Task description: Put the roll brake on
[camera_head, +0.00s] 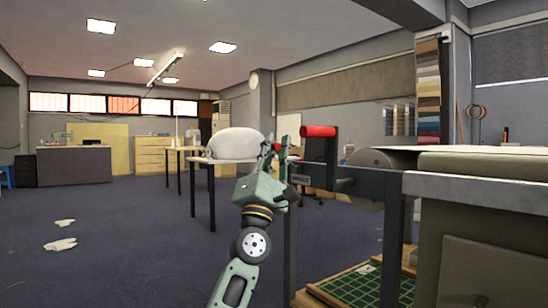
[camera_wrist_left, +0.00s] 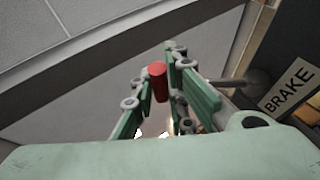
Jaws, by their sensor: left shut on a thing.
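My left gripper (camera_head: 277,148) is raised at the near left end of the table's frame. In the left wrist view its green fingers (camera_wrist_left: 160,98) are closed around a red grip (camera_wrist_left: 157,78). A grey rod (camera_wrist_left: 225,81) runs from behind the fingers to a dark round knob or pivot (camera_wrist_left: 258,80) beside a plate reading BRAKE (camera_wrist_left: 290,87). The red grip looks like the end of the brake lever, but the fingers hide their join. My right gripper is not in view.
The long table with a pale cloth (camera_head: 480,150) fills the right side. A green gridded board (camera_head: 365,287) lies below. Open floor (camera_head: 140,240) spreads at left, with two white gloves (camera_head: 60,244).

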